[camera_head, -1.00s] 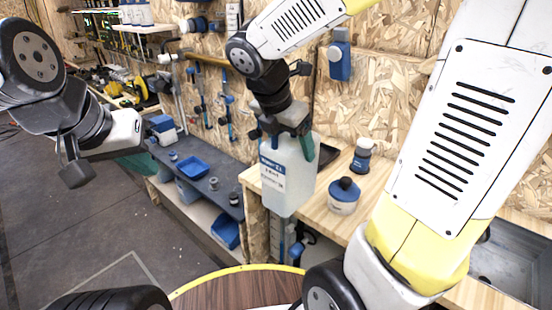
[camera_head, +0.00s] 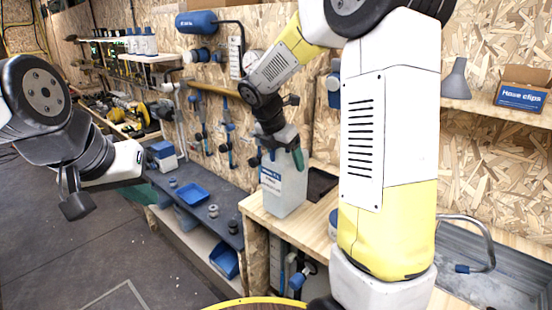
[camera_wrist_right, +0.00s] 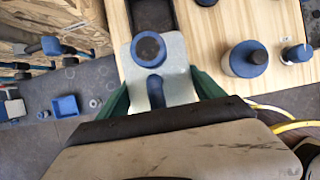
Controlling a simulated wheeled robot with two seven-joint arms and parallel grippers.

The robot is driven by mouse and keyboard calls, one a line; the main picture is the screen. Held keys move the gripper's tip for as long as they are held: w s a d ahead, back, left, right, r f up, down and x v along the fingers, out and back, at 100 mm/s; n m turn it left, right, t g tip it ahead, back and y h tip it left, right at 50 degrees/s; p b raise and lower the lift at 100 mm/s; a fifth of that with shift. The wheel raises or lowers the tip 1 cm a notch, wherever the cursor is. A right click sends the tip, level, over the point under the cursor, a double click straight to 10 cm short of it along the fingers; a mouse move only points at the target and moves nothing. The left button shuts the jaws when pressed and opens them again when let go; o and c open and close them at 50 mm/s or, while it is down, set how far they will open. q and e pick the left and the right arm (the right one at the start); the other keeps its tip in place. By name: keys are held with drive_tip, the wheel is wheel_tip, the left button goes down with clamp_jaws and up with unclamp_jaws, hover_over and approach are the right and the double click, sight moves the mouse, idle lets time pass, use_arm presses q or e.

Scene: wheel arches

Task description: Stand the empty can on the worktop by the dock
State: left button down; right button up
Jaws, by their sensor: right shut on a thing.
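The can (camera_head: 285,190) is a pale, translucent container with a white and blue label. My right gripper (camera_head: 281,146) is shut on its top and holds it upright over the left end of the wooden worktop (camera_head: 322,213). I cannot tell whether its base touches the wood. In the right wrist view the can's top (camera_wrist_right: 125,58) with a round blue cap sits between the green fingers (camera_wrist_right: 160,88). A dark recess (camera_head: 319,184), perhaps the dock, lies beside the can. My left gripper (camera_head: 78,195) hangs at the left, away from the can; its jaw opening is unclear.
A blue-lidded tub (camera_wrist_right: 247,59) and a smaller blue-topped bottle (camera_wrist_right: 297,53) stand on the worktop. A dark bench with a blue tray (camera_head: 192,195) is to the left. A Hose clips box (camera_head: 522,92) is on a shelf. A sink (camera_head: 480,270) is at right.

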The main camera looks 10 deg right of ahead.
drive_tip(key=shift+f, duration=0.35)
drive_tip(key=shift+f, duration=0.2)
drive_tip(key=o, duration=2)
drive_tip(key=shift+o, duration=0.2)
